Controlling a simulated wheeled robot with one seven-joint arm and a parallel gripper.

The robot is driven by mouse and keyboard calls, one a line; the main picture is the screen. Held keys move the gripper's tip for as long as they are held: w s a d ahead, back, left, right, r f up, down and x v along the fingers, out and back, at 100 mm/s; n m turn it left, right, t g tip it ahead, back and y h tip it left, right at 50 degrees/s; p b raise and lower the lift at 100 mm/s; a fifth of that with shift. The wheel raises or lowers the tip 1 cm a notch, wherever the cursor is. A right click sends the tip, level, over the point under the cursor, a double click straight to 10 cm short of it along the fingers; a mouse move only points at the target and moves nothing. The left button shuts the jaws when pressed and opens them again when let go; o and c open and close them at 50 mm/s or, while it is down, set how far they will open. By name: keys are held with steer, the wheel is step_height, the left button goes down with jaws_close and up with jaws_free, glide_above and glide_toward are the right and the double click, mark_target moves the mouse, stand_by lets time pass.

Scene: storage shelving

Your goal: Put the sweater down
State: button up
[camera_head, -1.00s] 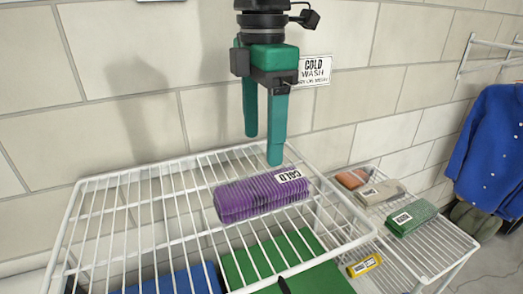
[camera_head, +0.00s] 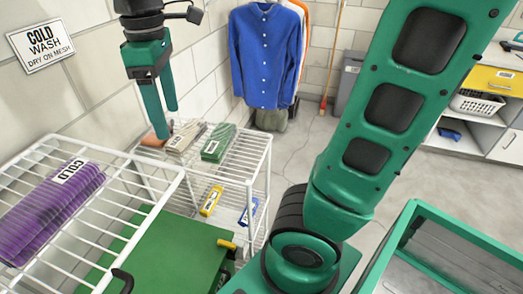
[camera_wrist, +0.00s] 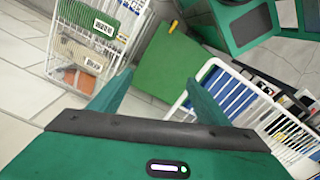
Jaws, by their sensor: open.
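The purple folded sweater (camera_head: 52,210), with a white COLD label, lies flat on the white wire mesh shelf (camera_head: 150,176) at the left of the head view. My gripper (camera_head: 166,122) is open and empty. It hangs fingers down, up and to the right of the sweater, apart from it. In the wrist view the two fingers (camera_wrist: 158,85) stand apart with nothing between them. The sweater does not show in the wrist view.
A lower wire rack (camera_head: 258,152) holds folded orange, beige and green items (camera_head: 218,143) and a yellow one. A green flat panel (camera_head: 170,255) lies below the mesh shelf. A blue shirt (camera_head: 267,55) hangs behind. The floor (camera_head: 300,150) is open at centre.

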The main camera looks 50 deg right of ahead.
steer(key=s+d+f+m, duration=1.2)
steer(key=s+d+m, duration=0.4)
steer(key=d, duration=0.1)
steer(key=shift+s+d+f, duration=0.25)
steer(key=shift+d+f, duration=0.1)
steer(key=shift+f, duration=0.05)
